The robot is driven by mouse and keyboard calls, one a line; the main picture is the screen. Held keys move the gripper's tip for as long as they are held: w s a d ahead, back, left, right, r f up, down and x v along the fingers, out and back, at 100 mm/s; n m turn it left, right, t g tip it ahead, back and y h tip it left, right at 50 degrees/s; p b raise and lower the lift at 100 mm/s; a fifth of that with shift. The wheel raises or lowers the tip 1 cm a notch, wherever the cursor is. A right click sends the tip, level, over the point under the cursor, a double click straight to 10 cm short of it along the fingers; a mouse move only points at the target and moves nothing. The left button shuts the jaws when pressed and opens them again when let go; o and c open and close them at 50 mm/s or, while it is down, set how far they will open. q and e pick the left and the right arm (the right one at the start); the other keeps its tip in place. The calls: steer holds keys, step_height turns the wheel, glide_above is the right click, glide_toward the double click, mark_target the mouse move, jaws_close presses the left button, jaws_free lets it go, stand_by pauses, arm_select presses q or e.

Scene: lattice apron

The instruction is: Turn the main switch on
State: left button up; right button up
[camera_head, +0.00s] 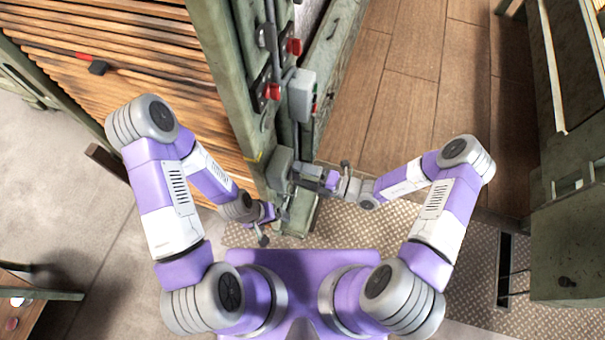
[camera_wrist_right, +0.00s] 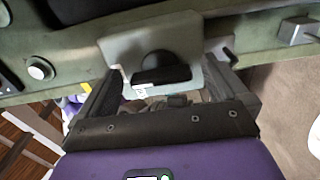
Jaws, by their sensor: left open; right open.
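In the right wrist view a black knob (camera_wrist_right: 156,62), which looks like the main switch, sits on a pale grey plate (camera_wrist_right: 185,38) on the green machine. Its dark handle bar lies across the picture. My right gripper (camera_wrist_right: 166,92) is open, with one finger on each side of the knob; I cannot tell whether they touch it. In the head view my right gripper (camera_head: 302,174) is at the grey box (camera_head: 279,163) on the green post, and the knob is hidden there. My left gripper (camera_head: 283,211) is open and empty, low beside the post.
The green post (camera_head: 240,80) carries red knobs (camera_head: 294,46) and a grey button box (camera_head: 302,95) above my right gripper. Slatted wood (camera_head: 120,50) fills the upper left. The floor (camera_head: 410,70) to the right is clear. A green cabinet (camera_head: 570,235) stands at the far right.

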steer(key=v, duration=0.7)
steer(key=shift+d, duration=0.25)
steer(key=shift+s, duration=0.1)
steer(key=s+a+f+n+g+h, duration=0.1)
steer(key=s+f+n+g+h, duration=0.2)
steer(key=s+n+g, duration=0.4)
steer(key=s+a+f+n+g+h, duration=0.1)
steer(key=s+f+n+g+h, duration=0.25)
steer(key=s+n, duration=0.45)
steer(key=w+d+f+n+t+h, duration=0.1)
steer(key=w+d+n+t+h, duration=0.1)
steer(key=n, duration=0.9)
steer(key=w+d+f+n+t+h+b, duration=0.1)
steer(key=w+d+f+n+t+h, duration=0.1)
steer(key=n, duration=0.9)
steer(key=shift+w+d+f+t+h+b, duration=0.25)
steer(key=shift+w+t+h, duration=0.5)
steer(key=shift+h, duration=0.5)
